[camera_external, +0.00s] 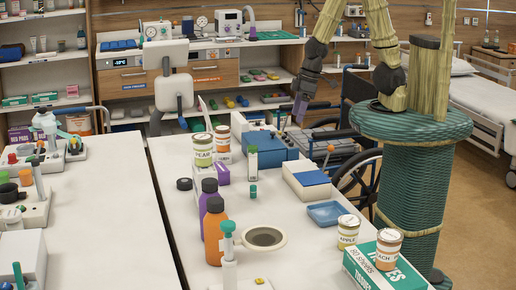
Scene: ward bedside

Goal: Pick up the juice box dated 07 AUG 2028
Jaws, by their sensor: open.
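My gripper (299,112) hangs at the top middle, beyond the blue case at the far end of the white table. It is small here, and nothing shows held in it. Cylindrical containers with fruit labels are in view: one reading PEAR (203,152) with an orange-labelled one (222,142) beside it at the far left of the table. One reading APPLE (348,231) and one seemingly reading PEACH (387,249) are at the near right, the latter on a green tissue box (372,275). I cannot read any date, and cannot tell which is the juice box named.
The table (305,235) carries purple (209,193) and orange (215,232) bottles, a round bowl (264,237), a blue tray (326,213), a white box with a blue top (307,181) and a blue case (271,147). A wheelchair (368,178) stands beyond.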

